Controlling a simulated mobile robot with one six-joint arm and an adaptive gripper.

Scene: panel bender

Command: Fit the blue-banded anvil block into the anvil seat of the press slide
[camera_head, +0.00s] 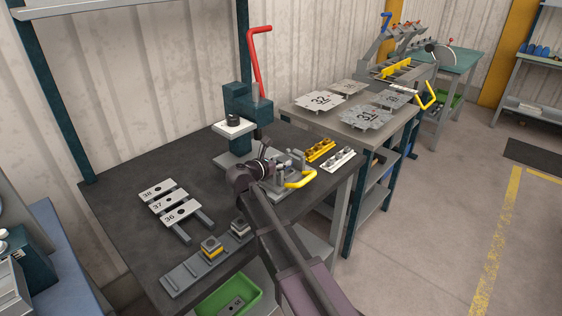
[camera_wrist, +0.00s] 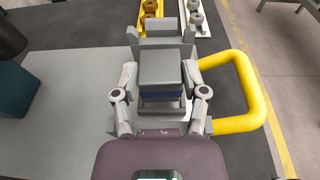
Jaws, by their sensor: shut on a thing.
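My gripper (camera_wrist: 162,88) is shut on the blue-banded anvil block (camera_wrist: 161,70), a grey block with a dark blue band low on its sides. In the wrist view the block sits between the two fingers, over the grey press slide (camera_wrist: 208,127) with its yellow handle (camera_wrist: 254,90). The block hides the anvil seat; I cannot tell whether the block is in it or just above it. In the head view my gripper (camera_head: 268,163) is low at the slide, left of the yellow handle (camera_head: 301,179), and the block cannot be made out.
The teal press (camera_head: 241,103) with a red lever (camera_head: 258,60) stands behind the slide. A yellow block strip (camera_head: 320,150) and a white one (camera_head: 340,160) lie right of it. A grey rail (camera_head: 183,278) at the front holds a yellow-banded block (camera_head: 211,248) and another block (camera_head: 240,226). Numbered plates (camera_head: 171,205) lie left.

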